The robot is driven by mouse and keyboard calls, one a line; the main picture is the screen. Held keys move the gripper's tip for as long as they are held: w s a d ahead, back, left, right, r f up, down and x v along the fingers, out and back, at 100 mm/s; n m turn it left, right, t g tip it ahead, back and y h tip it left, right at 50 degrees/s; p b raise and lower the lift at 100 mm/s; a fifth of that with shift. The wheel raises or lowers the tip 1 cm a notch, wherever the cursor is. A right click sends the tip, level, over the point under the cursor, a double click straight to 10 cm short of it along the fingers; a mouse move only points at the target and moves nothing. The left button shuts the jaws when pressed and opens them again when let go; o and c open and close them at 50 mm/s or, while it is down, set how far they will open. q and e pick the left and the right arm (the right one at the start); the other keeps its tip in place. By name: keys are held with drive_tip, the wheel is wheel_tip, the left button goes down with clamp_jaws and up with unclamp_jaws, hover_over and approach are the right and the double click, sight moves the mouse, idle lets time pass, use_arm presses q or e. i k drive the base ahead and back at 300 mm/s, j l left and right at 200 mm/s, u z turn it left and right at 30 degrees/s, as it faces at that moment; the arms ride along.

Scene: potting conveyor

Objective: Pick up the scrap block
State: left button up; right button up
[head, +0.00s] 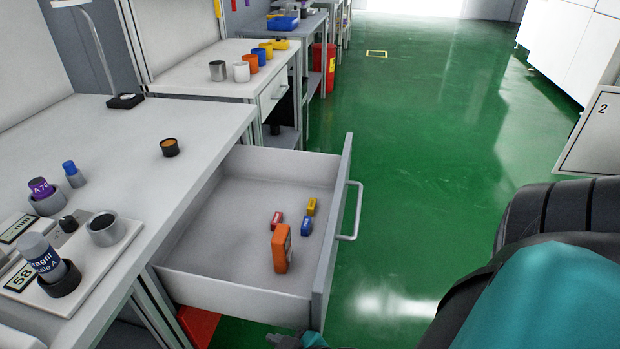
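No label tells me which of these is the scrap block. A black and teal part of my arm fills the lower right. A small dark grey and teal part of mine shows at the bottom edge below the drawer. I cannot make out fingers of either gripper.
The drawer's handle (351,211) sticks out over the green floor (430,190). The white workbench (130,150) at left carries cylinders, a white plate and an orange-topped black puck (170,147). A farther bench holds several coloured cups. The floor to the right is mostly clear.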

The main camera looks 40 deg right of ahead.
sight(277, 218)
drive_tip(key=k+l+z, duration=0.1)
drive_tip(key=z, duration=0.65)
drive_tip(key=l, duration=0.05)
